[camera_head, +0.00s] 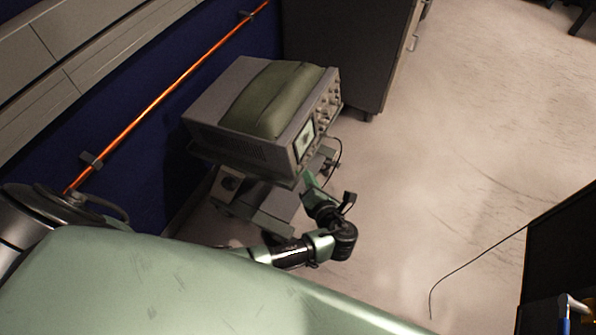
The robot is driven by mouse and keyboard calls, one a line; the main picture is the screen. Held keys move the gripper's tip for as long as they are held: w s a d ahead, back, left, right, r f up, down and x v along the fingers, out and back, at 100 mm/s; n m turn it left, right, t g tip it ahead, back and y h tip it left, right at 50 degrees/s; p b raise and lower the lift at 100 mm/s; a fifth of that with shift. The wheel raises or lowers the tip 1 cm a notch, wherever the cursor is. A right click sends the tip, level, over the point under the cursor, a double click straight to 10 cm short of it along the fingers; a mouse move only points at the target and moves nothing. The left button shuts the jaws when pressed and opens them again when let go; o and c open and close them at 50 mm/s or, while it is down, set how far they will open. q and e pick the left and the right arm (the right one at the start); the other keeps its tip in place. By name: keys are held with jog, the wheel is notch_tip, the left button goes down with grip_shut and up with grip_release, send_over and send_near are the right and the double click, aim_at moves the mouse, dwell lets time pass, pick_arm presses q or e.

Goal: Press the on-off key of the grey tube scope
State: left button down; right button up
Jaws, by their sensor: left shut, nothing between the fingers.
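The grey tube scope (210,104) sits on a small grey cart, with a green pouch (270,98) on its top. Its front faces right, with a lit screen (304,141) at the near end and several knobs (326,95) toward the far end. The on-off key is too small to make out. My left gripper (307,180) is shut and empty, just below the near front corner of the scope, close to the screen end. I cannot tell whether it touches the scope. My right gripper is not in view.
The cart (262,205) stands by a blue wall panel (150,140) with an orange pipe (180,82) along it. A dark cabinet (345,45) stands behind the scope. The floor (460,150) to the right is clear, apart from a thin cable (470,263) near a dark box (560,250).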

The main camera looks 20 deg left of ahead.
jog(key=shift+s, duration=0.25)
pick_arm(q)
jog(key=d, duration=0.4)
jog(key=d+r, duration=0.1)
jog(key=d, duration=0.1)
jog(key=shift+s, duration=0.1)
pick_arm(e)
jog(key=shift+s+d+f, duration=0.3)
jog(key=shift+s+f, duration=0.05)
